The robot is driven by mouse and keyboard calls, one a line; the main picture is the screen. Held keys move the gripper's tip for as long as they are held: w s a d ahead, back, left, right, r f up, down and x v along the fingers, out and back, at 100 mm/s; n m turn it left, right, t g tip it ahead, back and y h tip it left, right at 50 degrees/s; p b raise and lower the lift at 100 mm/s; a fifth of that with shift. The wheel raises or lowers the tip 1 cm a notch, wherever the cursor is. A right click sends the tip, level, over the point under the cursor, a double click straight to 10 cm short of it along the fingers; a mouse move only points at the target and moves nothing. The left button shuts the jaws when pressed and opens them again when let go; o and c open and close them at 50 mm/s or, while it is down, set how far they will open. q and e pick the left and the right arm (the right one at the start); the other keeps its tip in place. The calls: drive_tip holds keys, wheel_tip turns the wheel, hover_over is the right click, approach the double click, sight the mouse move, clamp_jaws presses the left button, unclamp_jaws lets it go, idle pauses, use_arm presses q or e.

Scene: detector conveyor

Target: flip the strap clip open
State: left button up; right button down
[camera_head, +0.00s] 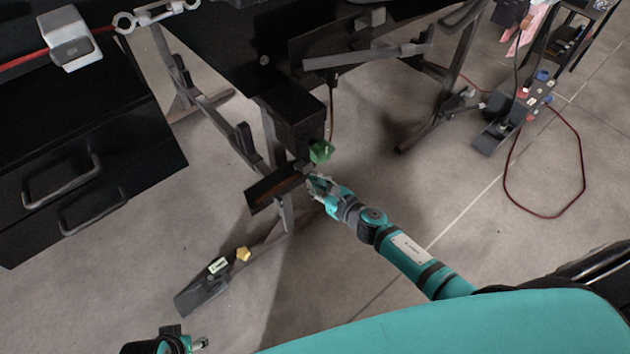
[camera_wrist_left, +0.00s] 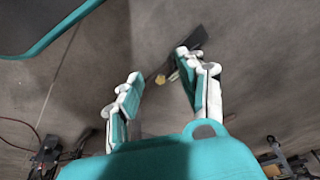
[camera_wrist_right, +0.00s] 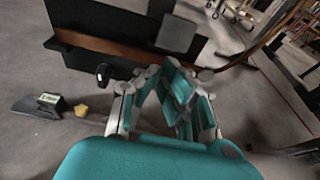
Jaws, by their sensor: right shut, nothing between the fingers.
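I cannot make out the strap clip for certain. A dark block (camera_wrist_right: 177,34) sits at the end of a dark holder with a brown inner strip (camera_wrist_right: 108,44), and may be the clip. The holder (camera_head: 272,190) also shows in the head view, below the table. My right gripper (camera_head: 316,181) is at the holder's right end; its fingers meet (camera_wrist_right: 163,70) just below the block, with nothing between them. I cannot tell if they touch it. My left gripper (camera_head: 190,344) is at the bottom left; its fingers are apart and empty (camera_wrist_left: 158,68).
A green piece (camera_head: 320,152) is just above the right gripper. A black drawer unit (camera_head: 85,165) stands at left. A yellow piece (camera_head: 243,254) and a small label lie by the dark foot of the stand. A cart (camera_head: 520,110) with a red cable is at right. Open floor lies between.

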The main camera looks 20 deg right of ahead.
use_arm(q)
drive_tip(key=f, duration=0.2)
drive_tip(key=f+p, duration=0.1)
drive_tip(key=f, duration=0.2)
drive_tip(key=shift+s+f, duration=0.2)
drive_tip(key=shift+f, duration=0.05)
idle(0.4)
